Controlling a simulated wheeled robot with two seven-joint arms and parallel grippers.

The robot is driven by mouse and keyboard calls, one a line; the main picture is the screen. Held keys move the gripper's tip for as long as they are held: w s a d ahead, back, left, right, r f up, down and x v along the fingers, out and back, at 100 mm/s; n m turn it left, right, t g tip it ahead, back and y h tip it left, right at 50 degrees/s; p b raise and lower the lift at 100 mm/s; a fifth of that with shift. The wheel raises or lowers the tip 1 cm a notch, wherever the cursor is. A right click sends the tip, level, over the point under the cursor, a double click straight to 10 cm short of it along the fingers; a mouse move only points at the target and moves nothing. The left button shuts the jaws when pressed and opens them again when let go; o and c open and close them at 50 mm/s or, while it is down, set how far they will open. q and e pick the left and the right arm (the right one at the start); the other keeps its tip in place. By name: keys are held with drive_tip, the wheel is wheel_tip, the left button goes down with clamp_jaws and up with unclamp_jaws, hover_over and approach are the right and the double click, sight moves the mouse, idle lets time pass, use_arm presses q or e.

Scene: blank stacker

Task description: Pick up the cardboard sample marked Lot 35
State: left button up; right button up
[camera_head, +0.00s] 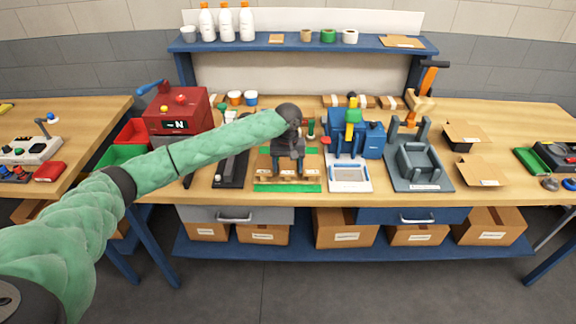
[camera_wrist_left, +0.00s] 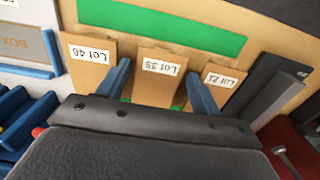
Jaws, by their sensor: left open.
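The cardboard sample marked Lot 35 (camera_wrist_left: 156,88) is the middle one of three brown samples in the left wrist view, with its white label upside down. My left gripper (camera_wrist_left: 159,71) is open, with one blue finger on each side of that sample. I cannot tell whether the fingers touch it. The Lot 21 sample (camera_wrist_left: 219,84) is on the right. Another sample (camera_wrist_left: 88,58), its label seeming to read Lot 46, is on the left. In the head view my left gripper (camera_head: 287,170) hangs over the wooden rack, hiding most of the samples. My right gripper is not in view.
Green strips (camera_head: 287,188) lie along the rack on the workbench (camera_head: 300,198). A black tool (camera_head: 230,172) stands left of it and a blue machine with a white plate (camera_head: 350,185) right of it. A grey fixture (camera_head: 418,180) stands further right.

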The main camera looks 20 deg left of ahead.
use_arm(q)
drive_tip(key=shift+f+p, duration=0.2)
drive_tip(key=shift+p, duration=0.2)
idle(0.5)
drive_tip(key=c, duration=0.7)
